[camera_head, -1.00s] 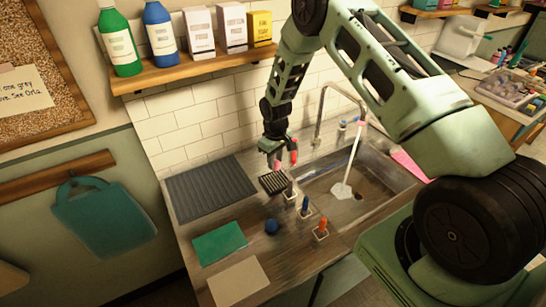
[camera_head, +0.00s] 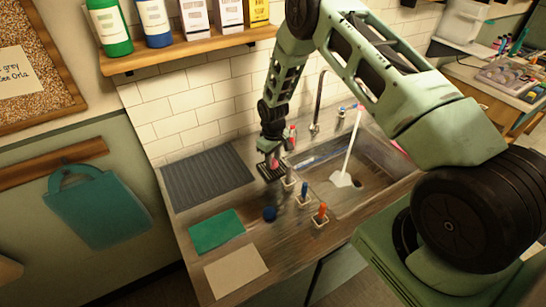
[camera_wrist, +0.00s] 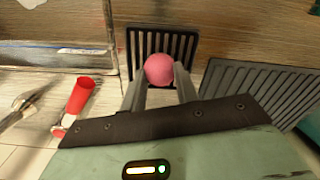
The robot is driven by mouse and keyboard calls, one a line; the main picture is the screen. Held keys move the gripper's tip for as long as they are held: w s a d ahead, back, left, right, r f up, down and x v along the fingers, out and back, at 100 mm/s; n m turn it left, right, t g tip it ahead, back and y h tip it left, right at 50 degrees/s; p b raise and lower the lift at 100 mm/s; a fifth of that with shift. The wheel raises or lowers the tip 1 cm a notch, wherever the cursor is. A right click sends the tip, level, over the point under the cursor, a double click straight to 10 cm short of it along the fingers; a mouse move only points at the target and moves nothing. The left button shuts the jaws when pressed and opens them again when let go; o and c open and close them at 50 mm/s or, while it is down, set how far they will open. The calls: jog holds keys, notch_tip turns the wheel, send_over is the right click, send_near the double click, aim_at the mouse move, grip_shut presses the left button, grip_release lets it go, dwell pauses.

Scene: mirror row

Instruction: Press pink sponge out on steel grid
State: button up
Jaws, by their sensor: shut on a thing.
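The pink sponge (camera_wrist: 159,69) is a round ball held between the fingertips of my gripper (camera_wrist: 160,82) in the wrist view. My gripper is shut on it. In the wrist view the sponge shows over the near part of the steel grid (camera_wrist: 183,45), a small dark slatted square. In the head view my gripper (camera_head: 272,158) is at the steel grid (camera_head: 268,175), and the sponge (camera_head: 274,162) shows as a small pink spot there. I cannot tell whether the sponge touches the grid.
A ribbed grey mat (camera_head: 207,178) lies left of the grid. The sink (camera_head: 360,170) with a tap and a white-headed brush is to the right. Small holders with coloured handles (camera_head: 320,215), a blue ball (camera_head: 269,213) and a green cloth (camera_head: 216,231) are in front. A red-and-white item (camera_wrist: 80,95) lies near the gripper.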

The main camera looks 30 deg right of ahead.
jog(key=shift+f+b, duration=0.5)
jog(key=shift+b, duration=0.1)
dwell(2.2)
jog(key=shift+r, duration=0.1)
jog(key=shift+r+p, duration=1.8)
jog(key=shift+r, duration=1.7)
jog(key=shift+f, duration=0.1)
jog(key=shift+f+b, duration=2.35)
jog(key=shift+f, duration=0.6)
jog(key=shift+s+f+b, duration=0.1)
jog(key=shift+f+b, duration=0.5)
